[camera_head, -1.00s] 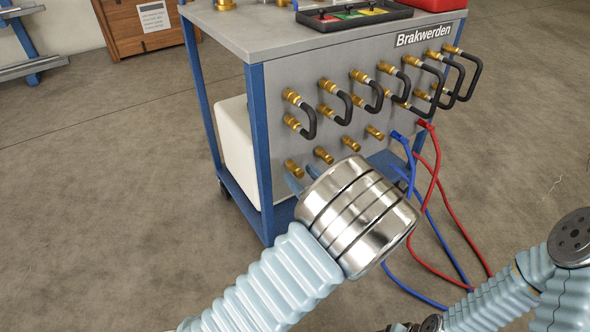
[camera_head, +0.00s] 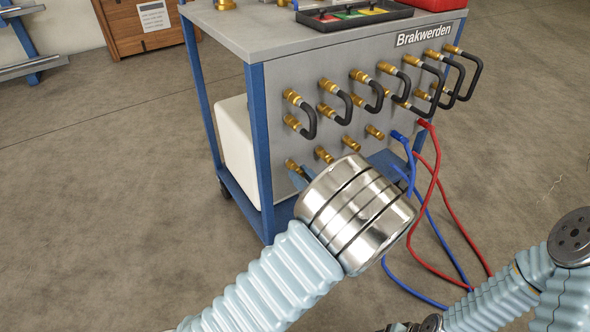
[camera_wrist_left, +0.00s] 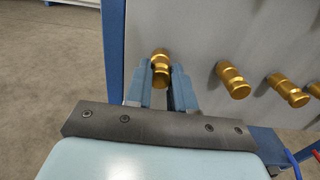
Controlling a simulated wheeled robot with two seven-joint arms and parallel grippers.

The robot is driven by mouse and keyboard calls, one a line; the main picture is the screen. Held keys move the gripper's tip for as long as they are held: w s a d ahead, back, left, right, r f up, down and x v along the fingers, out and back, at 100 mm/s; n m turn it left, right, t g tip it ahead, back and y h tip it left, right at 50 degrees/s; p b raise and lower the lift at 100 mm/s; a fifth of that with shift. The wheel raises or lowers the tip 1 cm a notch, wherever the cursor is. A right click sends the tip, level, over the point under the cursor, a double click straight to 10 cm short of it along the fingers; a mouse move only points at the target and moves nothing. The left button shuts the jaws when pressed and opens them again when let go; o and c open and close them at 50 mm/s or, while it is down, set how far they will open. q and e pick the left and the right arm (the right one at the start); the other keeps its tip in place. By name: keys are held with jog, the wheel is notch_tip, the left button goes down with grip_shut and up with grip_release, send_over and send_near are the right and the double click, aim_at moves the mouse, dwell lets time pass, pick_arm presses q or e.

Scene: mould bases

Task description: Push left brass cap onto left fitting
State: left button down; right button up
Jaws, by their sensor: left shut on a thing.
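My left gripper (camera_head: 298,176) reaches the lower left of the grey panel of the cart. In the left wrist view its two blue fingers (camera_wrist_left: 161,76) are shut on the left brass cap (camera_wrist_left: 161,68), one on each side. The same brass piece shows partly in the head view (camera_head: 291,164), above the fingers, at the left end of the lowest row. The cap lines up with the left fitting at the panel. The joint between them is too small to make out, so I cannot tell how far the cap sits on it. My right gripper is not in view.
More brass pieces (camera_head: 324,154) stick out to the right in the same row. Black hose loops (camera_head: 343,107) hang above. Blue (camera_head: 402,137) and red hoses (camera_head: 437,170) run down at the right. A blue cart leg (camera_head: 261,150) stands close at the left.

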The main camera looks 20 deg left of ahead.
pick_arm(q)
jog(key=shift+p+v, duration=0.6)
jog(key=shift+v, duration=1.9)
jog(key=shift+p+v, duration=0.75)
jog(key=shift+v, duration=2.25)
